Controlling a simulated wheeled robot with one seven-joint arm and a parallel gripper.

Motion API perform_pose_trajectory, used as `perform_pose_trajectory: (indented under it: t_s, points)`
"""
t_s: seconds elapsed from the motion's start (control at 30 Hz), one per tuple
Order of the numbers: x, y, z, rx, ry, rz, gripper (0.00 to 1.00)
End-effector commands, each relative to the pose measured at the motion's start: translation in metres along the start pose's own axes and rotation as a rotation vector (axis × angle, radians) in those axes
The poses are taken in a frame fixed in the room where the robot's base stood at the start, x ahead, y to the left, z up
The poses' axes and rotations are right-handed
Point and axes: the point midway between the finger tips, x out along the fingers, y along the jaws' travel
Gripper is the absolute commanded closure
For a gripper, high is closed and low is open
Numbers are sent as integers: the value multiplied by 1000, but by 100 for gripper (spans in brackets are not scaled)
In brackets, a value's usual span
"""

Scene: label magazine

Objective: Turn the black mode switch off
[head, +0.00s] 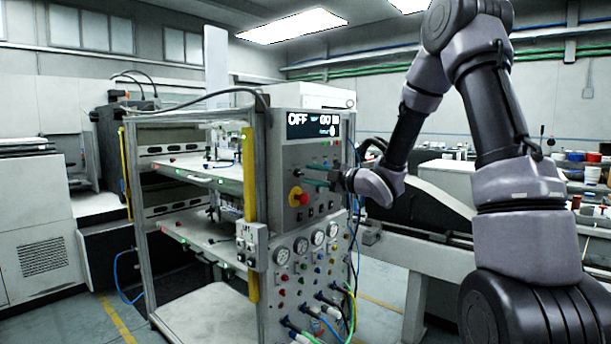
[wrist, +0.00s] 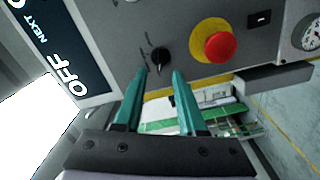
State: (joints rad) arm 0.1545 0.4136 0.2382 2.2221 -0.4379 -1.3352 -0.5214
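The black mode switch (wrist: 160,55) is a small rotary knob on the grey panel, with small marks around it in the wrist view. My gripper (wrist: 162,72) has two teal fingers, spread apart with a gap between them. The tips are close to the panel, one on each side of the knob or just short of it; I cannot tell whether they touch it. In the head view my gripper (head: 304,176) reaches the front of the control box (head: 285,150) from the right. The knob is too small to make out clearly there.
A red emergency button (wrist: 214,45) on a yellow ring sits right of the knob in the wrist view. A display (wrist: 60,50) reading OFF is on the left; it also shows in the head view (head: 313,125). Gauges (head: 300,245), hoses and shelves (head: 200,300) lie below and left.

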Motion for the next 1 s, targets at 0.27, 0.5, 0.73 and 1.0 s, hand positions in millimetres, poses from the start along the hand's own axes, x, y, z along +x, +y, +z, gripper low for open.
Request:
perform_pose_trajectory:
  t_s: [0.27,0.5,0.73,1.0]
  points:
    - [-56,0,1,-1,-4,1,60]
    - [-75,0,0,0,-1,-1,60]
    - [-76,0,0,0,-1,-1,60]
    - [-82,21,11,67,-145,-10,60]
